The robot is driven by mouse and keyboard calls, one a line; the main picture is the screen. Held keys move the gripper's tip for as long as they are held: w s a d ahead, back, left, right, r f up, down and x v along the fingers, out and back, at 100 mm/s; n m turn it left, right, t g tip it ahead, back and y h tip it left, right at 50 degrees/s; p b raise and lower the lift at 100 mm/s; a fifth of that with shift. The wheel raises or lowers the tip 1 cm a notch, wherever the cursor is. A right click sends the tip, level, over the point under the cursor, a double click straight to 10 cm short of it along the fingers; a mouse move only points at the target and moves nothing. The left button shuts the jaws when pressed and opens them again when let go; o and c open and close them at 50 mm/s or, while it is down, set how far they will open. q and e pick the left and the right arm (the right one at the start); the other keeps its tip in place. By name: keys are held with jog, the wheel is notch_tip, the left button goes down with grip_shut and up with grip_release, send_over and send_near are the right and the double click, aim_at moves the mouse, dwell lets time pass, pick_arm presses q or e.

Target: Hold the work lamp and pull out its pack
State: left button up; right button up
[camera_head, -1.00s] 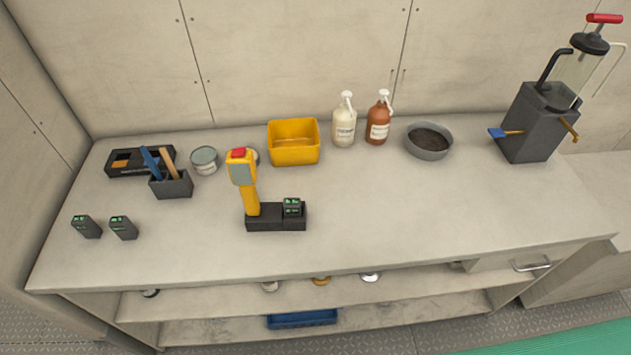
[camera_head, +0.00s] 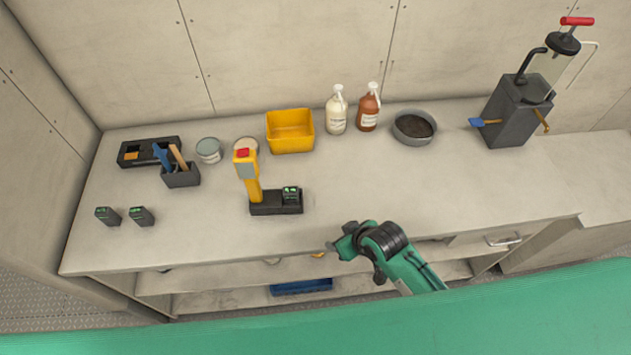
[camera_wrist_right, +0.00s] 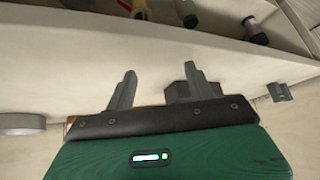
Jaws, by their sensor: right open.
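The yellow work lamp (camera_head: 252,180) with a red top stands upright on the bench at its black base (camera_head: 266,207). A dark pack with green marks (camera_head: 291,194) sits at the base's right end. Two similar packs, one (camera_head: 108,216) and another (camera_head: 141,216), stand apart at the bench's left. My right gripper (camera_head: 335,246) is over the bench's front edge, in front and right of the lamp, touching neither lamp nor pack. In the right wrist view its fingers (camera_wrist_right: 160,88) are spread with nothing seen between them. My left gripper is not in view.
Two pump bottles (camera_head: 337,115), a grey bowl (camera_head: 414,128) and a tall pump device (camera_head: 515,110) stand further right. The bench's front right is clear.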

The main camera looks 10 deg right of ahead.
pick_arm(q)
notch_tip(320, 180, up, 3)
jog(key=p, duration=0.3)
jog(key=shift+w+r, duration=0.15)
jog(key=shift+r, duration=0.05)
pick_arm(e)
jog(key=w+a+r+n+y, duration=0.3)
jog(key=w+a+r+n, duration=0.2)
jog(key=w+r, duration=0.5)
jog(key=shift+a, duration=0.4)
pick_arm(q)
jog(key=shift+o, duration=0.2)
